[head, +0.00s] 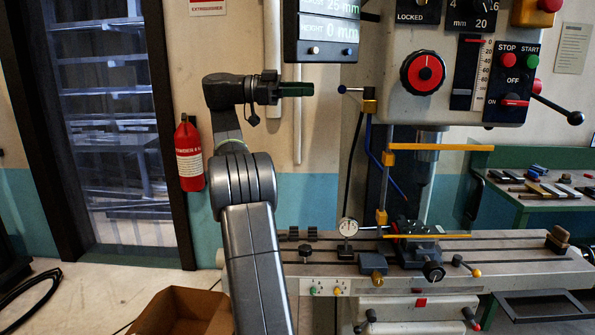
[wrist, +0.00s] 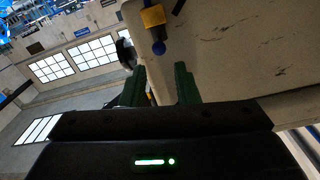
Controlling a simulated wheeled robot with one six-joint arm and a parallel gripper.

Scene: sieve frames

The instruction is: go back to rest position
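My gripper (head: 296,89) is raised at the end of my arm in the head view, pointing right and level. It is just left of a lever with a blue ball end (head: 341,89), with a gap between them. In the wrist view the two green fingers of my gripper (wrist: 160,70) stand apart, and I see nothing held between them. A blue ball on a yellow block (wrist: 154,18) shows beyond the fingertips there. The rest position itself is not marked in either view.
A drill press with a control panel (head: 512,85) fills the right. Its slotted table (head: 500,256) holds a vise and dial gauge (head: 348,228). A display box (head: 328,30) hangs above my gripper. A fire extinguisher (head: 189,155) and cardboard box (head: 185,312) are left of my arm.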

